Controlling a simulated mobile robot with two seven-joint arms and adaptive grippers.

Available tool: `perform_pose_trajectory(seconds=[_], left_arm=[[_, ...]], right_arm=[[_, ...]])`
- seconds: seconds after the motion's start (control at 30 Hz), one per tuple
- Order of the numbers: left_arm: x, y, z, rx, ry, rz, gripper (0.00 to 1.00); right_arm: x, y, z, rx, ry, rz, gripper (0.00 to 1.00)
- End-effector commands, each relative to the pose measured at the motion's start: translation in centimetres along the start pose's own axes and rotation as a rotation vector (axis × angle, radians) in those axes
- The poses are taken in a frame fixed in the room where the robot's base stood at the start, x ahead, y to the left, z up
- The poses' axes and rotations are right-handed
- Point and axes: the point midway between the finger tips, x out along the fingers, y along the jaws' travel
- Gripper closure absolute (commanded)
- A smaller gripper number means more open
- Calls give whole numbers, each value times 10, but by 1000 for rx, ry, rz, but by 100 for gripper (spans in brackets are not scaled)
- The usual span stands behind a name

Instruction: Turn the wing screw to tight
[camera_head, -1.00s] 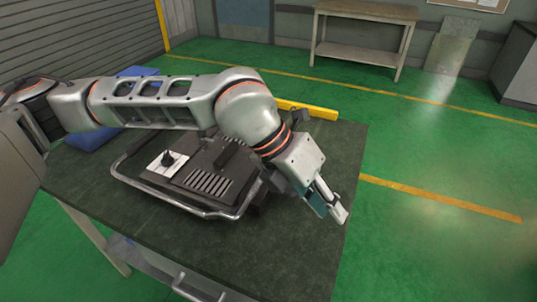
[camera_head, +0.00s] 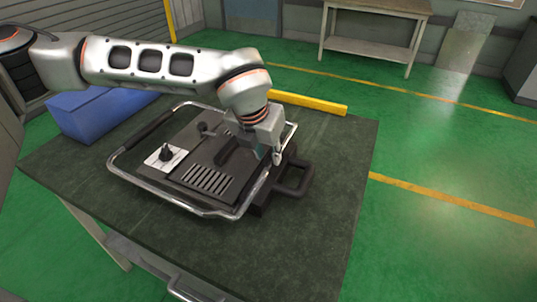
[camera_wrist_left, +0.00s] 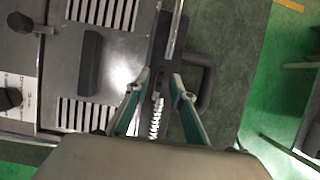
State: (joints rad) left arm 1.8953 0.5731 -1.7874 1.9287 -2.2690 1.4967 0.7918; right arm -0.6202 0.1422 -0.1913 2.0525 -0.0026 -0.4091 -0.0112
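The heating device (camera_head: 215,160) lies on the dark table inside a silver tubular frame. My left gripper (camera_head: 277,157) points down at the device's right side, by the frame rail. In the left wrist view my left gripper (camera_wrist_left: 160,80) is open, its two fingers apart. A silver threaded or coiled part (camera_wrist_left: 156,118) shows between them, untouched as far as I can see. It may belong to the wing screw, but I cannot make out wings. A dark knob on a stem (camera_head: 204,128) is at the device's far side. My right gripper is not in view.
A black dial (camera_head: 166,153) sits on a white panel of the device. A black loop handle (camera_head: 298,180) sticks out at its right. A blue box (camera_head: 95,110) and a yellow bar (camera_head: 310,103) lie at the table's back. The front of the table (camera_head: 290,245) is clear.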

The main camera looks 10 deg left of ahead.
Motion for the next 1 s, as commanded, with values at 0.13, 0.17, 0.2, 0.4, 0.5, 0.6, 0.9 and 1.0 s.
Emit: perform_pose_trajectory(seconds=[0.13, 0.17, 0.2, 0.4, 0.5, 0.6, 0.9, 1.0], left_arm=[[9, 0, 0, 0, 0, -1, 76], [9, 0, 0, 0, 0, -1, 76], [9, 0, 0, 1, 0, -1, 76], [9, 0, 0, 1, -1, -1, 76], [9, 0, 0, 1, -1, -1, 100], [9, 0, 0, 1, 0, -1, 100], [8, 0, 0, 25, 0, -11, 100], [8, 0, 0, 58, 0, -25, 100]], right_arm=[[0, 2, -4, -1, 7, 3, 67], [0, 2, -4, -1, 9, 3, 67], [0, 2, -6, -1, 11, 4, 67], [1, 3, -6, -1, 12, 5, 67], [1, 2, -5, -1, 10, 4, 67], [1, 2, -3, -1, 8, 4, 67], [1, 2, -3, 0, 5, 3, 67], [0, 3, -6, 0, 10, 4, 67]])
